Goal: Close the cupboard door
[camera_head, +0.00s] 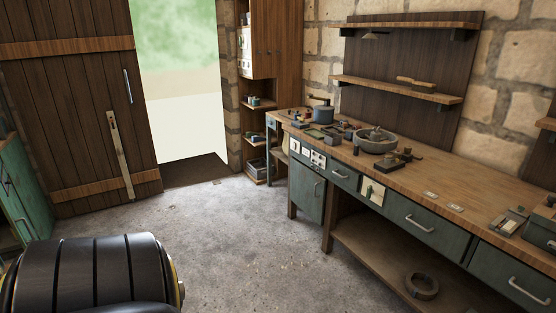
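A tall brown wooden cupboard (277,40) stands against the back wall, right of the bright doorway. Its upper front looks flat and closed, and its lower part shows open shelves with small items. A green cabinet (14,193) is cut off at the left edge, and a dark gap shows low on its front. The workbench has a green cupboard door (306,191) with a handle, which looks closed. I cannot tell which of these is the task's cupboard. Neither of my grippers is in view.
A large plank door (75,80) stands beside the open doorway (182,90). The long workbench (440,185) on the right carries a grey bowl (375,141), a pot (322,112) and small parts. A ring (421,286) lies on its lower shelf. The concrete floor (220,235) is mostly clear.

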